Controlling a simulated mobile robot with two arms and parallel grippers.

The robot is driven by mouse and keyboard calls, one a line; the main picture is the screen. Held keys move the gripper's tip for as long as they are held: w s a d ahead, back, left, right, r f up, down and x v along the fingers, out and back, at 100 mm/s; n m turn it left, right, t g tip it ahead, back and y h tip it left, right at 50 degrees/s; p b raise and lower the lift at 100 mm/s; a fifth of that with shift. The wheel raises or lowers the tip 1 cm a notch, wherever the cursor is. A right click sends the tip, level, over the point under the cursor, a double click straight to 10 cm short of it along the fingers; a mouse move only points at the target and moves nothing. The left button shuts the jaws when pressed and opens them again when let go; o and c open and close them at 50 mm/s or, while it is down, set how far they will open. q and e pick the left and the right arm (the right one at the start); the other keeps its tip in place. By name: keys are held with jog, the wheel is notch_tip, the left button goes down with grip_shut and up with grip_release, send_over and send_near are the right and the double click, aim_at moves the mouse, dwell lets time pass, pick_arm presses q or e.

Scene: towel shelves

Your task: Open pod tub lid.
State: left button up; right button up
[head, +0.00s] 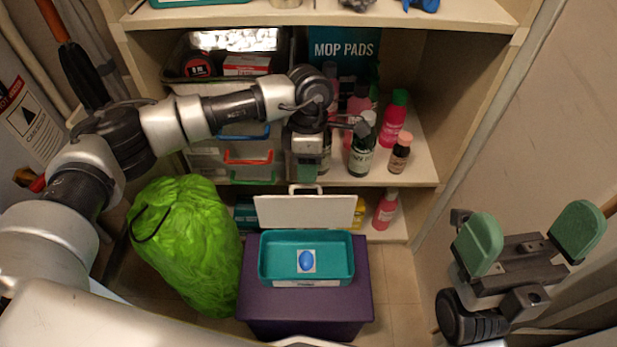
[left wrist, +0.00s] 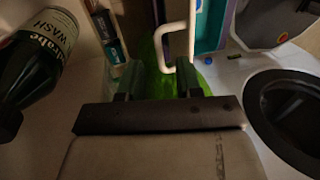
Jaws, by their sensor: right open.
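The teal pod tub (head: 265,262) sits on a purple box, with a picture of a blue pod (head: 306,261) inside its opening. Its white lid (head: 285,212) stands raised, roughly upright, along the tub's back edge. The white lid handle (head: 293,189) is at the lid's top edge, and it also shows in the left wrist view (left wrist: 160,48). My left gripper (head: 307,174) is just above the handle, its two green fingers apart in the left wrist view (left wrist: 161,80). Whether they touch the handle is unclear. My right gripper (head: 530,232) is open and empty at the right.
The purple box (head: 305,312) stands on the floor, with a bright green bag (head: 185,240) at its left. Shelves (head: 425,172) behind hold several bottles (head: 392,120) and drawers close to my left gripper. The floor (head: 400,285) right of the box is clear.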

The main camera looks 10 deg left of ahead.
aim_at(306, 205)
pick_arm(q)
jog(key=shift+b+x, duration=0.35)
jog(key=shift+x, duration=1.2)
jog(key=shift+c, duration=0.5)
grip_shut()
